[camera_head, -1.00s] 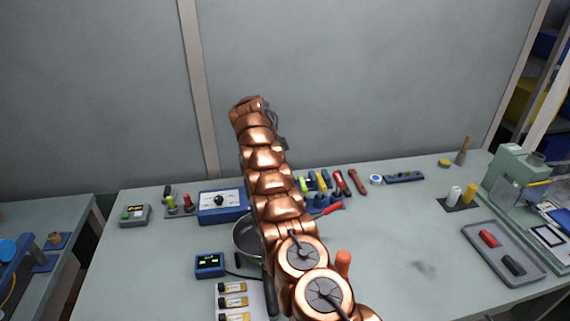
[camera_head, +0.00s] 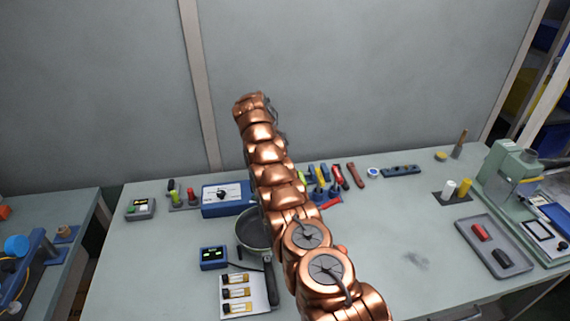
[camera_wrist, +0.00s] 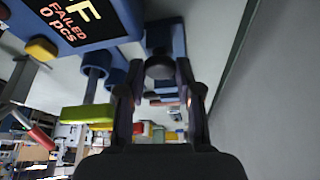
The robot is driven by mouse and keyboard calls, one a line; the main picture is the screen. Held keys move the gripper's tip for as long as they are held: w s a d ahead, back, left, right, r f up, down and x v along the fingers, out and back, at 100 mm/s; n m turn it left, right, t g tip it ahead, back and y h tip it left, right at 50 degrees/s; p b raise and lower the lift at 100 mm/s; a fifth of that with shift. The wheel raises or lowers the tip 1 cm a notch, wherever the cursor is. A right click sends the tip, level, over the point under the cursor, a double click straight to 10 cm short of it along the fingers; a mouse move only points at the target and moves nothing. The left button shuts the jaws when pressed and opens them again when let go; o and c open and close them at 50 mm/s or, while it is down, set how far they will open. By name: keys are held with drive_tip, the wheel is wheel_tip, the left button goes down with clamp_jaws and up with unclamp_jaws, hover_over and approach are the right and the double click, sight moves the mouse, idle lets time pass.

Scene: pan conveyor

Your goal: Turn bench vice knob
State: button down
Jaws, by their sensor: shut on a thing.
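In the wrist view, my gripper (camera_wrist: 160,80) has one finger on each side of a dark round knob (camera_wrist: 159,67) and is shut on it. The knob stands at the near end of a blue block (camera_wrist: 164,35), which looks like the bench vice. The knob's exact turn angle cannot be read. In the head view, my copper arm reaches up over the bench, and my gripper and the knob are hidden behind it.
A blue display box (camera_wrist: 85,20) reading FAILED is close to my gripper in the wrist view. In the head view, a pan (camera_head: 250,240) lies beside my arm. A grey tray (camera_head: 484,267) is at the right.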

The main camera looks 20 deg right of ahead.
drive_tip(key=shift+s+f, duration=0.15)
drive_tip(key=shift+f, duration=0.15)
drive_tip(key=c, duration=1)
unclamp_jaws()
drive_tip(key=shift+o, duration=1.2)
drive_tip(key=shift+r, duration=0.2)
drive_tip(key=b, duration=0.2)
drive_tip(key=shift+f+n+b, duration=0.2)
drive_tip(key=shift+n+b, duration=0.1)
drive_tip(key=b, duration=0.3)
drive_tip(key=shift+r+n+t, duration=0.15)
drive_tip(key=shift+n+t, duration=0.25)
drive_tip(key=n+b, duration=0.1)
drive_tip(key=b, duration=0.3)
drive_tip(key=shift+f+b, duration=0.2)
drive_tip(key=shift+b, duration=0.1)
drive_tip(key=n+b, duration=0.1)
drive_tip(key=b, duration=0.1)
drive_tip(key=shift+t+b, duration=0.3)
drive_tip(key=shift+b, duration=0.05)
